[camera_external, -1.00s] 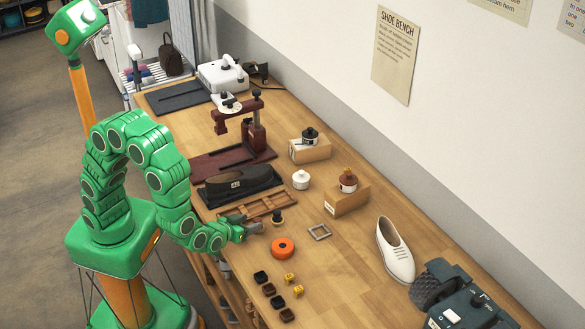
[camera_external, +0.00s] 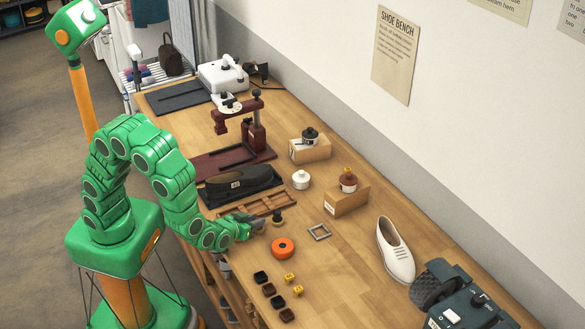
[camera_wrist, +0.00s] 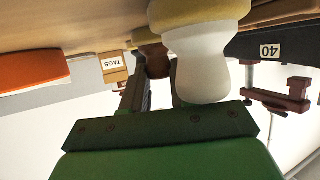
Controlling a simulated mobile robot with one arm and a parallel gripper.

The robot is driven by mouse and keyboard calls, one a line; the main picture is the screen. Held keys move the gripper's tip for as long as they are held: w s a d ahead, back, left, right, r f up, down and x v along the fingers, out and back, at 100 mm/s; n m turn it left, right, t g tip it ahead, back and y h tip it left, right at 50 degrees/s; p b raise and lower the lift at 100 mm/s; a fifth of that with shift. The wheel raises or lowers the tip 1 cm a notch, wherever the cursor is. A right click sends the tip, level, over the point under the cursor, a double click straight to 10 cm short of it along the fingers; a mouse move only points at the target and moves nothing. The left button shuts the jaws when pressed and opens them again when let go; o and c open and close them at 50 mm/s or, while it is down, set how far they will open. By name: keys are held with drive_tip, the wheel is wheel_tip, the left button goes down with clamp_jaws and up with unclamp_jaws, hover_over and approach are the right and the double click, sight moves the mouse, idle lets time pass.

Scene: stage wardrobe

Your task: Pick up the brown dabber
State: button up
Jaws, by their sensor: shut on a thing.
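The brown dabber (camera_external: 277,217) is a small dark-handled piece with a pale yellowish pad, upright on the bench by the wooden tray. My gripper (camera_external: 264,224) is low over the bench at its left. In the wrist view, which is upside down, the brown handle (camera_wrist: 157,65) shows between the ends of my gripper's fingers (camera_wrist: 157,88), which are shut on it. A dabber with a white handle and yellow pad (camera_wrist: 200,60) stands closer to the camera, covering part of the right finger and of the brown dabber. I cannot make it out in the external view.
A wooden tray (camera_external: 269,205) lies just behind. An orange disc (camera_external: 283,248) is close in front, and a metal frame (camera_external: 320,232) lies to the right. A cardboard box (camera_external: 346,199) carries a brown bottle. Small dark and yellow blocks lie nearer the front edge.

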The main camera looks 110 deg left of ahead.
clamp_jaws()
drive_tip(key=shift+r, duration=0.1)
